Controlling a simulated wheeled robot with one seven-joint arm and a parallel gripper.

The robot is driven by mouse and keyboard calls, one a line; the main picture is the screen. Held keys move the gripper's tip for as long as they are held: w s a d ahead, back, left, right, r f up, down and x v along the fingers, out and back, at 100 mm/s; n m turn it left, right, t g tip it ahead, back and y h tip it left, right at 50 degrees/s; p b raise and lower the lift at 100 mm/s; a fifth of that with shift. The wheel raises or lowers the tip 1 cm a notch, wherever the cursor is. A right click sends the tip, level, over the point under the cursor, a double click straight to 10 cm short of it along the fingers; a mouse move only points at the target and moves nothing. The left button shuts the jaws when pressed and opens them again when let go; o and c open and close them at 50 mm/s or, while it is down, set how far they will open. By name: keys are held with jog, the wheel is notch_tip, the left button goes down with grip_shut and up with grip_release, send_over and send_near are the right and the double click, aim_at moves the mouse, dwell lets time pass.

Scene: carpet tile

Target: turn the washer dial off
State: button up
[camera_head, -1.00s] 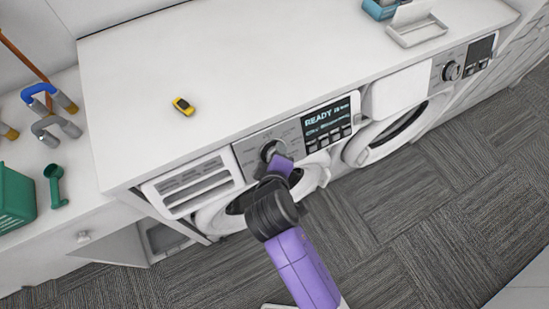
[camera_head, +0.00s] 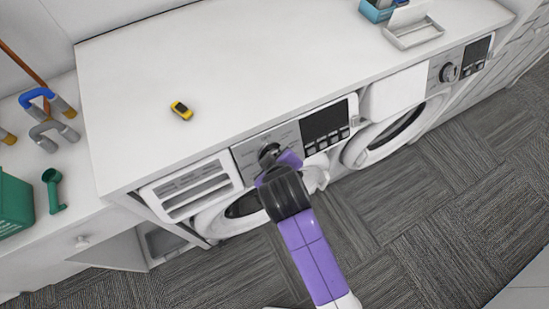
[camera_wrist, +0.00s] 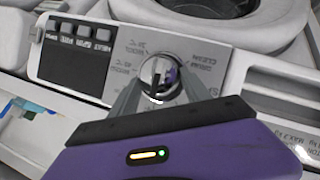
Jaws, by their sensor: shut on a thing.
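The washer dial (camera_head: 268,152) is a round metallic knob on the grey control panel of the left washer. In the wrist view the dial (camera_wrist: 160,76) shows its face between my fingers, with labels printed around it. My gripper (camera_wrist: 158,90) is shut on the dial, one finger on each side. In the head view my gripper (camera_head: 272,158) meets the panel and its purple body covers part of the dial. The washer's display (camera_head: 326,121) is dark, and it is also dark in the wrist view (camera_wrist: 72,66).
A second washer with its own dial (camera_head: 449,72) stands to the right. A yellow toy car (camera_head: 181,110) lies on the white top (camera_head: 240,70). A blue box (camera_head: 380,9) and a tray (camera_head: 415,33) sit at the back right. The carpet in front is open.

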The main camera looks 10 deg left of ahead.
jog(key=shift+s+d+f, duration=0.1)
jog(key=shift+f, duration=0.1)
jog(key=o, duration=1.4)
jog(key=shift+r, duration=0.1)
jog(key=shift+r, duration=0.1)
jog(key=shift+s+r, duration=0.2)
jog(key=shift+r, duration=0.05)
jog(key=b+v, duration=0.1)
jog(key=v, duration=0.6)
